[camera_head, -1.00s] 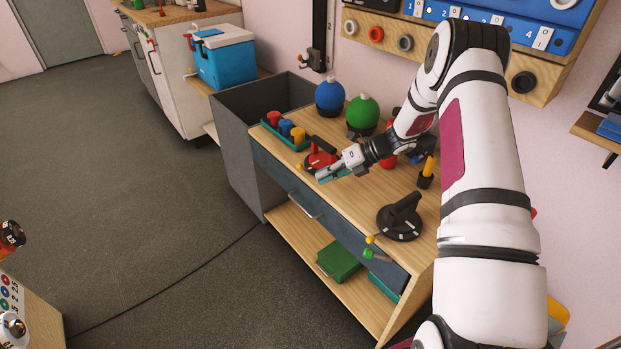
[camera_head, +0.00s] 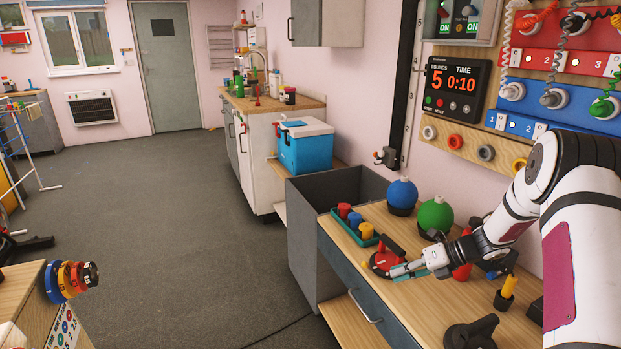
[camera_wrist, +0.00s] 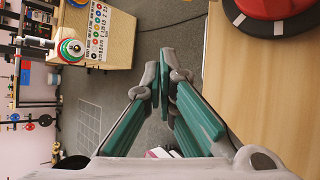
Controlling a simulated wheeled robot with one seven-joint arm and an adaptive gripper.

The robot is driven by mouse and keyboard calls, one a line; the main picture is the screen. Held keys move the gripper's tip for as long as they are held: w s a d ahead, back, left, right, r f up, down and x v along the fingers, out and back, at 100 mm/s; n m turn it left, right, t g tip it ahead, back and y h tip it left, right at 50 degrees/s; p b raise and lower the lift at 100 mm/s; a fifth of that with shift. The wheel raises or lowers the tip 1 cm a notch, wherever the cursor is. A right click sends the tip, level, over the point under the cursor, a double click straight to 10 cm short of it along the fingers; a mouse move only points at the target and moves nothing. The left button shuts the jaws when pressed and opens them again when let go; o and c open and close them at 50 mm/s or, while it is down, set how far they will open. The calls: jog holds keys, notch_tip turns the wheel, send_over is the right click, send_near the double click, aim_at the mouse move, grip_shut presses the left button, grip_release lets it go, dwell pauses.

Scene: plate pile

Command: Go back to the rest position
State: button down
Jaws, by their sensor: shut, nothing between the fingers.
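My gripper (camera_head: 402,269) is at the end of my white arm in the head view, over the front part of the wooden worktop (camera_head: 440,304), close to a round red-and-black piece with a handle (camera_head: 387,258). In the wrist view my gripper (camera_wrist: 158,84) has its two teal-padded fingers converging at the tips, with nothing between them. The wooden top (camera_wrist: 240,95) lies on the right there, the red-and-black piece (camera_wrist: 275,10) is at the upper right, and grey floor is behind the tips. I cannot tell the exact height above the top.
A blue ball (camera_head: 402,193), a green ball (camera_head: 435,215) and a teal tray (camera_head: 349,232) of coloured cylinders stand behind the gripper. A black handled piece (camera_head: 472,333) and a yellow-handled item (camera_head: 508,287) are to the right. Open floor (camera_head: 190,220) lies left.

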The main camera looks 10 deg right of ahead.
jog(key=s+a+r+n+g+h, duration=0.2)
jog(key=s+a+r+n, duration=0.4)
jog(key=s+r+n, duration=0.45)
jog(key=s+a+r+n+g+h, duration=0.2)
jog(key=s+a+r+n, duration=0.55)
jog(key=r, duration=0.55)
jog(key=s+d+r+n+t+h, duration=0.1)
jog(key=s+n+h, duration=0.2)
jog(key=s+n, duration=0.75)
jog(key=s+d+r+n+h, duration=0.1)
jog(key=s+d+n+h, duration=0.35)
jog(key=s, duration=1.15)
notch_tip(320, 180, up, 17)
jog(key=a+n+t+y+p, duration=0.1)
jog(key=a+t+p, duration=0.1)
jog(key=p, duration=1.3)
jog(key=shift+w+a+f+t, duration=0.15)
jog(key=shift+w+a+t, duration=0.25)
jog(key=shift+t, duration=0.1)
